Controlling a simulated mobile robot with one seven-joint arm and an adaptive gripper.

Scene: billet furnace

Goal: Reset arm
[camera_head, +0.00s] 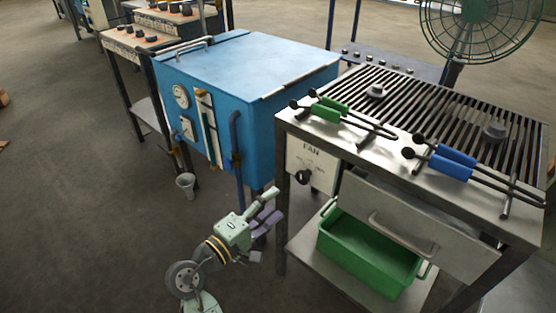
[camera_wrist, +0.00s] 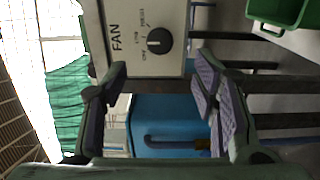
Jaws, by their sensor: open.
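My gripper (camera_head: 264,212) is in the lower middle of the head view, in front of the blue furnace (camera_head: 270,70) and left of the metal table's front leg. Its jaws are open and empty. In the wrist view my gripper (camera_wrist: 160,95) shows its two fingers spread wide, with purple ridged pads. Between and beyond the fingers the wrist view shows the white fan panel (camera_wrist: 180,15) with its black knob (camera_wrist: 159,41), and part of the blue furnace (camera_wrist: 170,110).
The metal table (camera_head: 500,200) has a slatted top bearing green-handled tongs (camera_head: 330,108) and blue-handled tongs (camera_head: 452,163). A green bin (camera_head: 365,255) sits on its lower shelf. A fan (camera_head: 475,25) stands behind. The left floor is clear.

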